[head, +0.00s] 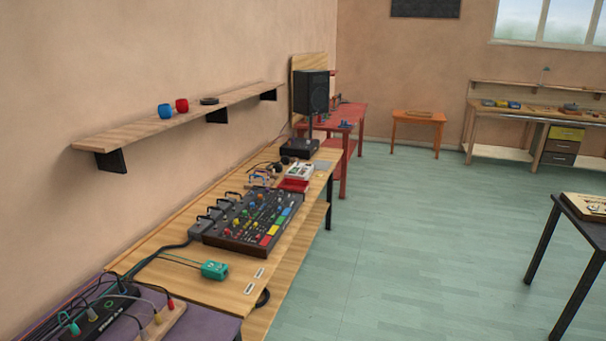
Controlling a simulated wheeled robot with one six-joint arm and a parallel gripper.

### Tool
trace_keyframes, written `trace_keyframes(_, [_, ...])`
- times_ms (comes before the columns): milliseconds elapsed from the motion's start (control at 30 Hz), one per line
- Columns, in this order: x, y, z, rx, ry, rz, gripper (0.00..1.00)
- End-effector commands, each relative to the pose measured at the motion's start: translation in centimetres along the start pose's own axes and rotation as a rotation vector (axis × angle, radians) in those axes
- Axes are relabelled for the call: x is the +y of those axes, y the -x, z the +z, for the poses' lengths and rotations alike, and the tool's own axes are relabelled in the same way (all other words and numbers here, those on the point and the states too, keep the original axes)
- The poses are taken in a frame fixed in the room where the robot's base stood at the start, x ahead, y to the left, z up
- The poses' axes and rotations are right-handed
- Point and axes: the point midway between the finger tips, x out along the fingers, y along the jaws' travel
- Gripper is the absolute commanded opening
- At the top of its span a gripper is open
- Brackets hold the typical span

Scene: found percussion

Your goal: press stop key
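No key can be read as the stop key from this distance. A dark control console (236,228) with colored knobs and red, yellow, green and blue keys along its right edge sits on the wooden bench (180,278) at left. A small white device (300,171) lies farther back on the same bench, its buttons too small to tell apart. A small teal box (214,270) with a cable lies in front of the console. My gripper is not in view.
A black patch box (103,318) with cables stands on the purple surface at bottom left. A shelf (150,130) hangs above the bench. A speaker (311,93), red table (355,113) and orange table (418,117) stand behind. A black-legged table (567,210) stands at right. The green floor between is clear.

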Motion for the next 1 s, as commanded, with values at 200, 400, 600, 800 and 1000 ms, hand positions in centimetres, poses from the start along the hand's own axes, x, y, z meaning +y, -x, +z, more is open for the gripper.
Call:
trace_keyframes(200, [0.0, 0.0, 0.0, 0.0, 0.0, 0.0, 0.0])
trace_keyframes(400, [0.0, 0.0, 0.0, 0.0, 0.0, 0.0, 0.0])
trace_keyframes(600, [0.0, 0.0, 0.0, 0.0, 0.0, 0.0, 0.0])
trace_keyframes(800, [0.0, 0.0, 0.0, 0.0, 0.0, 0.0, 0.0])
trace_keyframes(1000, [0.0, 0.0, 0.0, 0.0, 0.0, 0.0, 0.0])
